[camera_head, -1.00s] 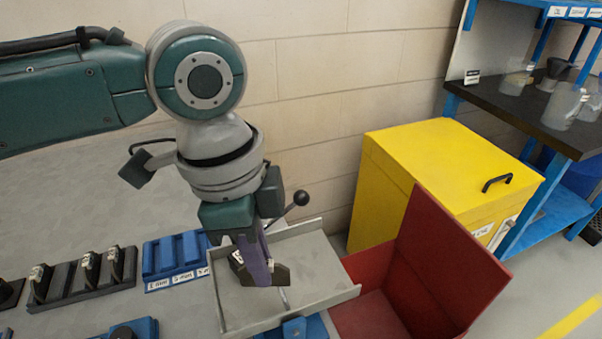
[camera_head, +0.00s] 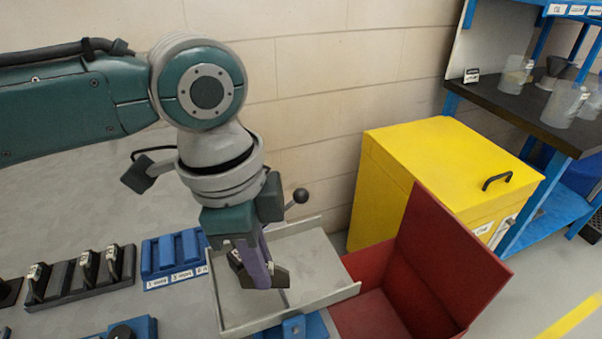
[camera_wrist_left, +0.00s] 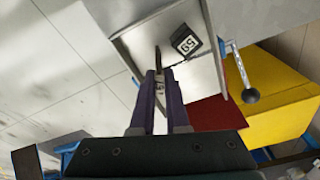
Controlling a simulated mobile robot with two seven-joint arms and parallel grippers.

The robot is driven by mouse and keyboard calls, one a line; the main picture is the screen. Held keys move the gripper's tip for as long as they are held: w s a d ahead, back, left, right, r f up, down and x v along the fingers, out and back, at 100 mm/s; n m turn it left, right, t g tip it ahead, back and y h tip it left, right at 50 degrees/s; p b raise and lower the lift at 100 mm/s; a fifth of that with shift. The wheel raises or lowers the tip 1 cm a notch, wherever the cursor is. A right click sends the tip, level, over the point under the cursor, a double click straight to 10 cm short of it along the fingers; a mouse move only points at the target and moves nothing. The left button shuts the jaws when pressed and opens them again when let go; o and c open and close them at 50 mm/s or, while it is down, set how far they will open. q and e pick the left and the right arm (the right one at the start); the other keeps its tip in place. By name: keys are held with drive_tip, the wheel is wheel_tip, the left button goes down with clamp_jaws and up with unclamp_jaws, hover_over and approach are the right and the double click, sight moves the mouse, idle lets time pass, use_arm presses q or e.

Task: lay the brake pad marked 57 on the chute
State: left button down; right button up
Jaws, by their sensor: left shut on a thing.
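My left gripper (camera_head: 260,270) is shut on a dark brake pad (camera_head: 280,277), low over the chute (camera_head: 312,255), a shallow grey tray with raised sides. In the left wrist view the pad (camera_wrist_left: 158,58) shows edge-on between the purple fingers (camera_wrist_left: 158,85). A black tag block with a white label (camera_wrist_left: 186,41) is beside it; its turned number looks like 59, but I cannot read it surely. The chute (camera_wrist_left: 205,75) lies beneath. I cannot tell whether the pad touches it. My right gripper is not in view.
A lever with a black knob (camera_head: 300,196) stands at the chute's far side. A red bin (camera_head: 440,265) adjoins its right end, with a yellow cabinet (camera_head: 440,165) behind. Left are a blue rack (camera_head: 172,257) and a black rack (camera_head: 75,290) holding tagged pads.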

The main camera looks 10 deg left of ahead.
use_arm(q)
drive_tip(key=shift+f, duration=0.55)
idle(0.7)
drive_tip(key=c, duration=0.8)
unclamp_jaws()
drive_tip(key=shift+c, duration=0.2)
drive_tip(key=shift+r, duration=0.1)
wheel_tip(320, 180, up, 7)
drive_tip(key=p, duration=0.8)
drive_tip(key=shift+d, duration=0.1)
